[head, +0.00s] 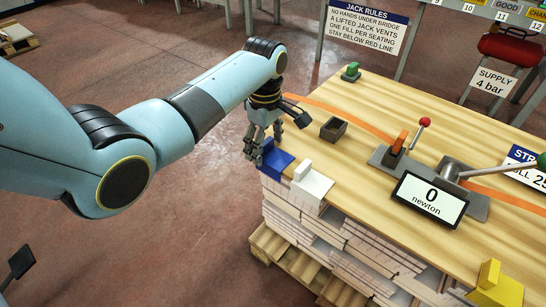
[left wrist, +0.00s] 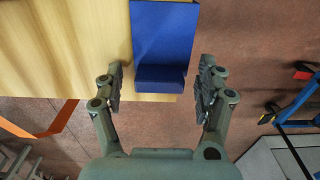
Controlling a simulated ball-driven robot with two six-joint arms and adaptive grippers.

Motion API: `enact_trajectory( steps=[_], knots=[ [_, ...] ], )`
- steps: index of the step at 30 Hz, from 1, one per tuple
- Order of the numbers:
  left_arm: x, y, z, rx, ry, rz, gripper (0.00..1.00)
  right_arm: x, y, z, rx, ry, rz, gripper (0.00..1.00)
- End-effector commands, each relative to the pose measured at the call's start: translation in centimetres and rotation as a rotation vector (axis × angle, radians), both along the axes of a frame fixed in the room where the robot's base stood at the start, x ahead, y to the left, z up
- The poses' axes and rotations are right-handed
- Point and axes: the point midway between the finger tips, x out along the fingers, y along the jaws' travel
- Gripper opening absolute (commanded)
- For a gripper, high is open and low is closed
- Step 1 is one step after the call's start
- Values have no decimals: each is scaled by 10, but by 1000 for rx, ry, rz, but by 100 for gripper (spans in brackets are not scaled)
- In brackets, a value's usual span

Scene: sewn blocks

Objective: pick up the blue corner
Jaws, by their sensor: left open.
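The blue corner (head: 279,161) sits at the near left corner of the wooden tabletop, beside a white corner piece (head: 312,186). My left gripper (head: 262,146) is over the blue corner, pointing down, and hides part of it. In the left wrist view the open fingers (left wrist: 163,80) stand to either side of the near, raised end of the blue corner (left wrist: 162,35), with a gap on both sides. Nothing is held. I cannot tell the exact height of the fingertips over the table. My right gripper is not in view.
The wooden table (head: 340,150) rests on stacked layers over a pallet. On it are a small dark box (head: 333,129), a green corner (head: 351,72), a yellow corner (head: 497,287), and a lever device with a newton display (head: 429,200). Open floor lies left of the table.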

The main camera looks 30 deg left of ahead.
Motion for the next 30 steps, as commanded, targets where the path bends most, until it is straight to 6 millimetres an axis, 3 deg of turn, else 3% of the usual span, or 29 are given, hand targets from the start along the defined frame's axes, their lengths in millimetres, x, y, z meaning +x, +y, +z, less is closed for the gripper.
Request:
enact_trajectory(
  steps=[4, 18, 25, 30],
  knots=[
    [1, 0, 2, 0, -2, 0, 72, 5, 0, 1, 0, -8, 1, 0],
    [0, 0, 2, 0, -1, 0, 13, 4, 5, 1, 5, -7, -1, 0],
    [1, 0, 5, 0, -2, 0, 13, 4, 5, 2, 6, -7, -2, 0],
    [2, 0, 33, 1, -5, 0, 13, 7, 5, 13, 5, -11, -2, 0]
  ],
)
